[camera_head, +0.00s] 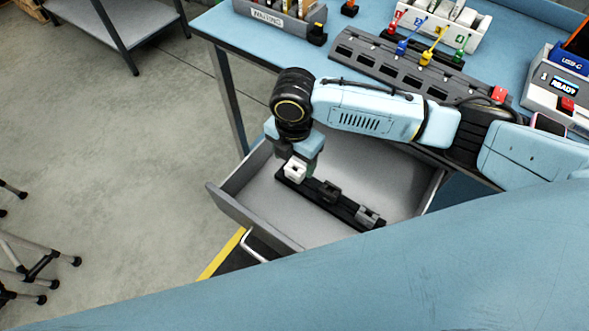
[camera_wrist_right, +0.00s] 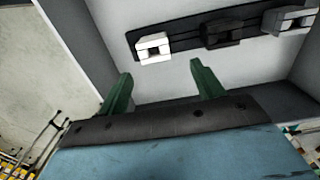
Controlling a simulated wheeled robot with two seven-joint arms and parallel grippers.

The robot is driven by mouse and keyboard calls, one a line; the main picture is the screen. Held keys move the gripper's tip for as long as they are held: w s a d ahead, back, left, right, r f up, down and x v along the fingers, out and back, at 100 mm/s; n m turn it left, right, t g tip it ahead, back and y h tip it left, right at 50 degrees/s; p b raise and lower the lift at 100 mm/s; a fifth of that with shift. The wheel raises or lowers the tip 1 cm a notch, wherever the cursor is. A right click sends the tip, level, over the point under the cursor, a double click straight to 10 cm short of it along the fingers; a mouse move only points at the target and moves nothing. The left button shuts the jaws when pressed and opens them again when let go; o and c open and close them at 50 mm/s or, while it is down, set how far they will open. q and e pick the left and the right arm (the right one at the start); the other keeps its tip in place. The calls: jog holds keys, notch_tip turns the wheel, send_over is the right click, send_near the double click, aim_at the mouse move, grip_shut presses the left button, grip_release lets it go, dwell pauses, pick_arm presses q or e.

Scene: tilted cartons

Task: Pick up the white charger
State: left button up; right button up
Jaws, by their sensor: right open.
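The white charger (camera_head: 295,168) is a small white block at the left end of a black strip (camera_head: 333,205) in the open drawer. It also shows in the right wrist view (camera_wrist_right: 153,48), just beyond the fingers and between their directions. My right gripper (camera_wrist_right: 160,82) is open with two green fingers and nothing between them. In the head view the right gripper (camera_head: 298,165) hangs above the left end of the strip, close to the charger; contact cannot be told. My left gripper is not in view.
A black block (camera_head: 328,191) and a grey block (camera_head: 367,216) sit farther along the strip. The drawer (camera_head: 390,165) has raised walls around them. The blue table (camera_head: 220,22) carries a bin, a cable rack and a device above the drawer.

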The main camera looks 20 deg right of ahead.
aim_at(294, 172)
jog(key=f, duration=0.3)
jog(key=shift+w+f+b, duration=0.25)
jog(key=shift+b, duration=0.15)
jog(key=f, duration=0.2)
jog(key=f+b, duration=0.1)
jog(key=shift+w+d+f, duration=0.15)
jog(key=shift+w+f, duration=0.1)
jog(key=shift+f, duration=0.2)
jog(key=shift+c, duration=0.2)
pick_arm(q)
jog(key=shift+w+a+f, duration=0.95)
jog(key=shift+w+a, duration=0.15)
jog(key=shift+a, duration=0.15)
pick_arm(e)
jog(key=c, duration=1)
jog(key=shift+r, duration=0.1)
jog(key=shift+c, duration=0.2)
